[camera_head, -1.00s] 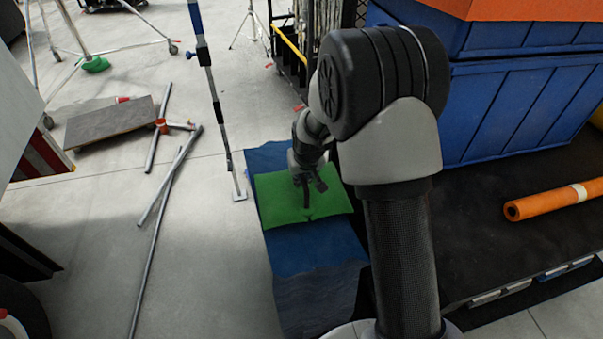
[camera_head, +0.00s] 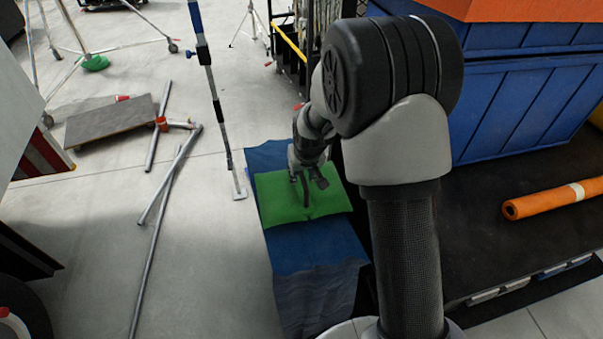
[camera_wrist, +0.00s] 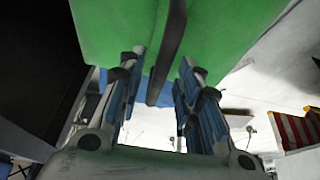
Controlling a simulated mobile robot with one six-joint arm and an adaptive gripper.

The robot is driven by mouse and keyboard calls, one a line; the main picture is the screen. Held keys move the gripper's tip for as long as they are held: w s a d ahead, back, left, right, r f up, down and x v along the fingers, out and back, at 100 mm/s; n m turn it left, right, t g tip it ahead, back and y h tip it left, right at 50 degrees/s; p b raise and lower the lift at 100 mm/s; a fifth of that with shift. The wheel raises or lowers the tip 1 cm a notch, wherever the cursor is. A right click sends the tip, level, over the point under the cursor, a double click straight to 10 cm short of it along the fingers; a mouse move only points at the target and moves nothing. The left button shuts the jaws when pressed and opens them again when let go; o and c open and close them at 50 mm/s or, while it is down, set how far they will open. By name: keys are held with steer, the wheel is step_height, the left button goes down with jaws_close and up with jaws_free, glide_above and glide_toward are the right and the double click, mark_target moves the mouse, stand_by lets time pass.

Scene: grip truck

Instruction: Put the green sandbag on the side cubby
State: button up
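The green sandbag (camera_head: 275,203) lies on blue cloth at the centre of the head view. A dark strap handle (camera_head: 306,192) stands on it. In the wrist view the green sandbag (camera_wrist: 230,30) fills the top, and the dark strap (camera_wrist: 167,55) runs down between the fingers. My gripper (camera_head: 308,180) is over the bag at its handle. In the wrist view my gripper (camera_wrist: 158,85) has its two fingers apart, one on either side of the strap, with gaps showing. I cannot make out the side cubby for certain.
Blue cloth (camera_head: 315,255) lies under the bag. Blue bins (camera_head: 500,105) and an orange roll (camera_head: 550,200) are on the dark platform at right. A pole (camera_head: 215,100) stands just left of the cloth. Loose metal poles (camera_head: 165,185) and a grey board (camera_head: 105,122) lie on the floor.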

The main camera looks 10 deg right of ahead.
steer(key=p+v, duration=0.2)
steer(key=v, duration=0.7)
steer(key=shift+s+r, duration=0.1)
steer(key=shift+r, duration=0.15)
steer(key=s+r, duration=1.5)
steer(key=s, duration=0.3)
steer(key=s+r, duration=0.1)
steer(key=s, duration=1)
steer(key=shift+o, duration=0.6)
steer(key=shift+s+a, duration=0.1)
steer(key=shift+s, duration=0.3)
